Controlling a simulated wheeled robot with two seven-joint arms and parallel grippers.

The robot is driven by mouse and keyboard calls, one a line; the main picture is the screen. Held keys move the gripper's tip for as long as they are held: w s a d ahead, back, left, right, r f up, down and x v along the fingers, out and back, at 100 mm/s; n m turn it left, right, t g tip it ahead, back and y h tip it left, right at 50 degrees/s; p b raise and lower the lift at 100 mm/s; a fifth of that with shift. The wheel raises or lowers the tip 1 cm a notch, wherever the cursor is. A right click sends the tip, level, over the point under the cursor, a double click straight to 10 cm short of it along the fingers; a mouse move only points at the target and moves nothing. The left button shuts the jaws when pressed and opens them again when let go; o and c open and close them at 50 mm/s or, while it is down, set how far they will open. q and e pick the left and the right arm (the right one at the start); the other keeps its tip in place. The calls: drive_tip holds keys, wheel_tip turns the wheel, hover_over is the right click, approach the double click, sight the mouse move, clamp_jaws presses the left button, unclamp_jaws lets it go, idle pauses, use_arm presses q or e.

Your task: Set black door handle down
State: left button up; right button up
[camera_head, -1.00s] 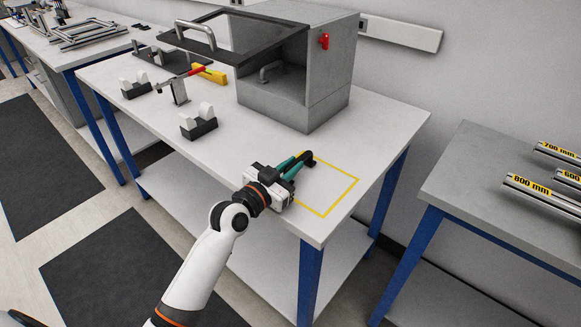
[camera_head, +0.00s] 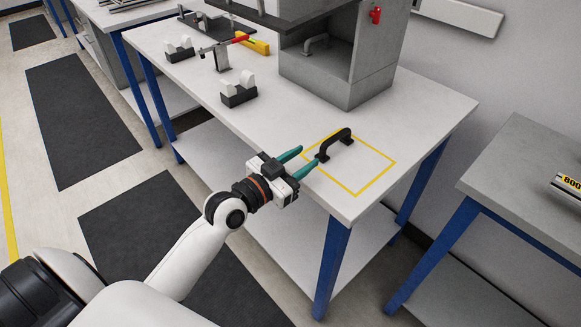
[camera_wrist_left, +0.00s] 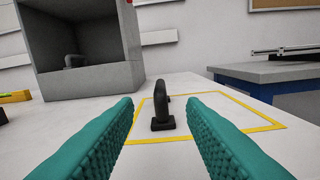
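The black door handle (camera_head: 335,143) stands on the white table (camera_head: 265,118), inside the yellow outlined square (camera_head: 378,178), near the square's left side. In the left wrist view the handle (camera_wrist_left: 162,115) rests on its feet, seen end-on between the fingers and ahead of them. My left gripper (camera_head: 305,162) has teal fingers spread open. It is empty and apart from the handle, at the table's front edge. My right gripper is not in view.
A grey box (camera_head: 345,75) with a raised lid stands behind the square. Another grey handle (camera_head: 316,43) is inside it. White-and-black holders (camera_head: 238,92), a red-and-yellow tool (camera_head: 240,38) and a grey table (camera_head: 530,170) are nearby. The square's right part is clear.

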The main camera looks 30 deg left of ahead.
use_arm(q)
drive_tip(key=shift+v, duration=1.65)
